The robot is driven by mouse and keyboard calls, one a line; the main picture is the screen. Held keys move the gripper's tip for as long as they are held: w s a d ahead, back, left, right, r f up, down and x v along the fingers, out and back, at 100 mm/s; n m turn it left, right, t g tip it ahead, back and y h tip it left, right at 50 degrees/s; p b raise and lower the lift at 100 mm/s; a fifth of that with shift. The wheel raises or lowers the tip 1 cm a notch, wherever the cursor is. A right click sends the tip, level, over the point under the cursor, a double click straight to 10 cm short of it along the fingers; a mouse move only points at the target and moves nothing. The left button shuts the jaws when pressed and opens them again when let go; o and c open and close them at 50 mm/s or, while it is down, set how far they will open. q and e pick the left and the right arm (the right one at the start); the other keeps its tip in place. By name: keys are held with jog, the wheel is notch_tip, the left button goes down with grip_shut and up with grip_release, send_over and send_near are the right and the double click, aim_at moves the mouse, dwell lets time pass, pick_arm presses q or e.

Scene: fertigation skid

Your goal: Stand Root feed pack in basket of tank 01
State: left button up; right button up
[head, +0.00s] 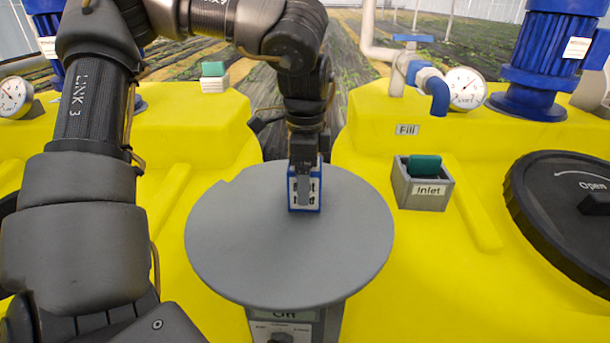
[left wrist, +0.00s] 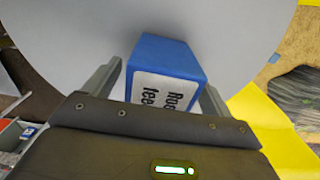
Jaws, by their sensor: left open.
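The Root feed pack (head: 317,190) is a small blue box with a white label. It stands on the round grey table (head: 250,250), near its far side. My left gripper (head: 303,190) points down at the pack and partly hides it. In the left wrist view the pack (left wrist: 165,65) sits between the two open fingers (left wrist: 160,90), with part of its label reading "Roo… fee…". A small gap shows beside the fingers. A grey basket (head: 420,192) marked "Inlet", with a green item in it, sits on the right yellow tank. No tank number is readable. My right gripper is not in view.
Yellow tanks stand left (head: 190,130) and right (head: 480,230) of the table. The right one carries a black lid (head: 565,205), a pressure gauge (head: 466,88), a blue pump (head: 540,60) and pipes. A green and white item (head: 214,76) sits on the left tank. The table's front is bare.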

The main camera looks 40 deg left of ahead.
pick_arm(q)
jog(key=shift+a+f, duration=0.15)
jog(key=shift+f, duration=0.65)
jog(key=shift+r, duration=0.1)
jog(key=shift+c, duration=1.8)
jog(key=c, duration=1.1)
